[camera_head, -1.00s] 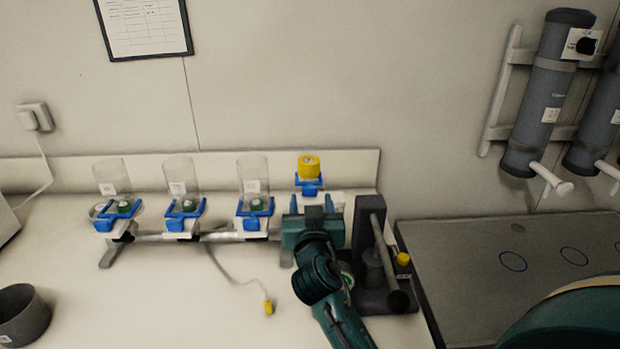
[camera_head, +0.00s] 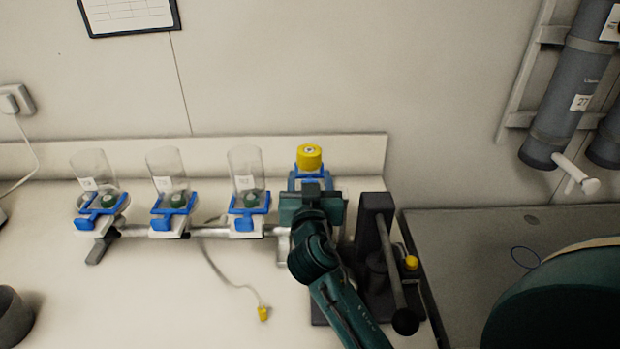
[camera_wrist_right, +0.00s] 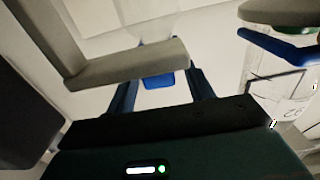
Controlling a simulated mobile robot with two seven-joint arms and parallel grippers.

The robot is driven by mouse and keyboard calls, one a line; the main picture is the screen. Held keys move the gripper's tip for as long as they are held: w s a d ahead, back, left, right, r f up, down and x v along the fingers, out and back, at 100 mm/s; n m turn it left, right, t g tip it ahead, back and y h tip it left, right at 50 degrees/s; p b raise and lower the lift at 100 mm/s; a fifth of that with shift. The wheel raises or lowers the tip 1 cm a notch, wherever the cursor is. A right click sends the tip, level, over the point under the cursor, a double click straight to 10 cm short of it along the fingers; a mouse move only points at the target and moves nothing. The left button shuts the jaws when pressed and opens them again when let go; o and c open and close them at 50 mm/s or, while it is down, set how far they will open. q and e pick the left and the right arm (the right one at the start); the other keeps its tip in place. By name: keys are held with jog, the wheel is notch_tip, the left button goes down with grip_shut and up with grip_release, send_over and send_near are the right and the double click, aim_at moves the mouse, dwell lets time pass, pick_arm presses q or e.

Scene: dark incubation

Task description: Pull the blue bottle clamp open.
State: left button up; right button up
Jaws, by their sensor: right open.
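A blue bottle clamp (camera_head: 297,173) sits at the right end of the rack, below a yellow cap (camera_head: 309,157). My right gripper (camera_head: 311,188) is right in front of this clamp in the head view and hides its lower part. In the right wrist view its two dark blue fingers (camera_wrist_right: 162,88) are apart, with a blue tab (camera_wrist_right: 158,81) showing between them. I cannot tell whether the fingers touch the tab. A pale grey bar crosses above the tab there. My left gripper is not in view.
Three clear bottles in blue clamps (camera_head: 248,203) stand along the rack to the left. A dark stand (camera_head: 376,255) with a rod is close on the right of my arm. A cable with a yellow end (camera_head: 263,313) lies on the white bench.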

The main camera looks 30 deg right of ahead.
jog(key=shift+c, duration=0.4)
grip_shut()
